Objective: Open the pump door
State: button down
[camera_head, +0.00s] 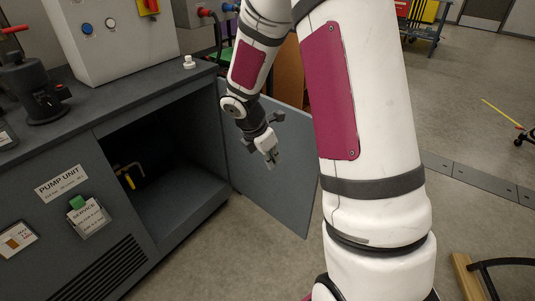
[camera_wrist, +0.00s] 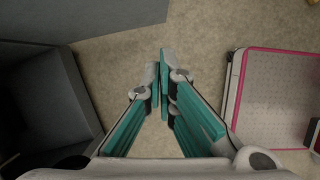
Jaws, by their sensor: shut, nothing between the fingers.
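The pump door (camera_head: 276,165) is a dark grey panel. It stands wide open, swung out to the right of the pump unit's opening, and its inner side faces the opening. My gripper (camera_head: 272,158) hangs in front of the door panel in the head view, fingers pointing down. Whether it touches the panel cannot be told. In the wrist view my gripper (camera_wrist: 163,70) has its teal-padded fingers closed together with nothing between them, above the floor. A grey panel at the top left there (camera_wrist: 90,18) looks like the door.
The pump unit (camera_head: 125,262) is a dark grey cabinet with an open compartment (camera_head: 165,150) holding a yellow-handled pipe. A white control box (camera_head: 110,40) and a black device (camera_head: 38,90) stand on top. Bare floor (camera_head: 240,260) lies in front of the door.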

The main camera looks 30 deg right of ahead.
jog(key=d+f+b, duration=0.1)
jog(key=d+f, duration=0.2)
jog(key=d, duration=0.2)
jog(key=shift+w+d+f, duration=0.15)
jog(key=shift+d+f, duration=0.05)
jog(key=shift+f, duration=0.05)
